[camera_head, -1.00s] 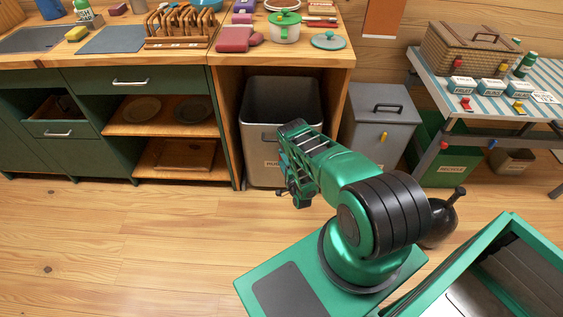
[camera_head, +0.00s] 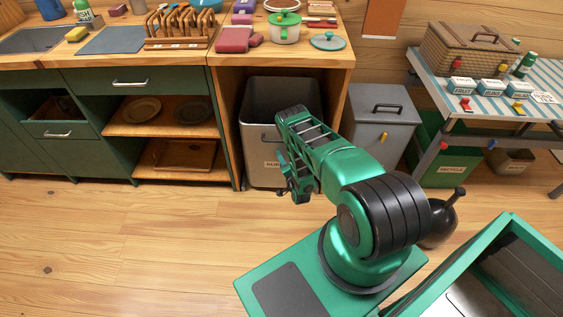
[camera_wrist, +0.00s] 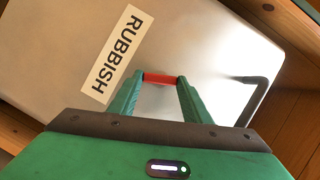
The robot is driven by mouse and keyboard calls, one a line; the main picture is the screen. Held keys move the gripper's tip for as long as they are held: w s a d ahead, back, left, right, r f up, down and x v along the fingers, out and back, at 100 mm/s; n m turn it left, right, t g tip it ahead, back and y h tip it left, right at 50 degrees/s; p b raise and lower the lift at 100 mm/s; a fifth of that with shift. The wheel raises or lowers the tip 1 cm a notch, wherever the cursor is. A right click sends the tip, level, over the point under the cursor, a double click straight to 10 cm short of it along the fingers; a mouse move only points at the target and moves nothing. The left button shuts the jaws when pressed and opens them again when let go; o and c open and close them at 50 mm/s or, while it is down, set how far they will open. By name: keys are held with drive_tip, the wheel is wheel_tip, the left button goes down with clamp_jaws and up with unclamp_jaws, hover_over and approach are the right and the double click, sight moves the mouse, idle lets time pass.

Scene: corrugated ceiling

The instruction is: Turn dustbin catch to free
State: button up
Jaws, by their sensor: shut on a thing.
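The dustbin (camera_head: 256,108) is a tall grey metal bin standing under the wooden counter in the head view. Its RUBBISH label (camera_wrist: 124,54) lies slanted across the pale bin front (camera_wrist: 205,35) in the wrist view. My gripper (camera_wrist: 159,79) is in front of that face, its two green fingers shut on a small red bar, the catch (camera_wrist: 159,78). The catch spans between the fingertips, and its mounting is hidden. In the head view my forearm covers the bin's right front, and the fingertips cannot be made out.
A black bar handle (camera_wrist: 262,92) is on the bin's face, right of the fingers. A grey lidded bin (camera_head: 378,120) stands to the right. A green recycling bin (camera_head: 440,165) is under the striped table (camera_head: 540,75). The floor (camera_head: 120,250) at left is clear.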

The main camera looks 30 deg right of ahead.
drive_tip(key=shift+w+a+r+n+g+h, duration=0.15)
drive_tip(key=shift+n+g+h, duration=0.6)
drive_tip(key=shift+n, duration=0.85)
drive_tip(key=shift+s+a+f+n+g+h, duration=0.15)
drive_tip(key=shift+n+g+h, duration=0.55)
drive_tip(key=shift+n, duration=0.9)
drive_tip(key=shift+w+a+r+n+g+h, duration=0.2)
drive_tip(key=shift+n+g+h, duration=0.25)
drive_tip(key=shift+n+g, duration=0.85)
drive_tip(key=shift+n+t, duration=0.35)
drive_tip(key=shift+n, duration=0.05)
drive_tip(key=o, duration=1.1)
drive_tip(key=v, duration=1)
drive_tip(key=shift+s+a+r, duration=0.1)
drive_tip(key=shift+s+a, duration=0.1)
drive_tip(key=shift+a, duration=0.05)
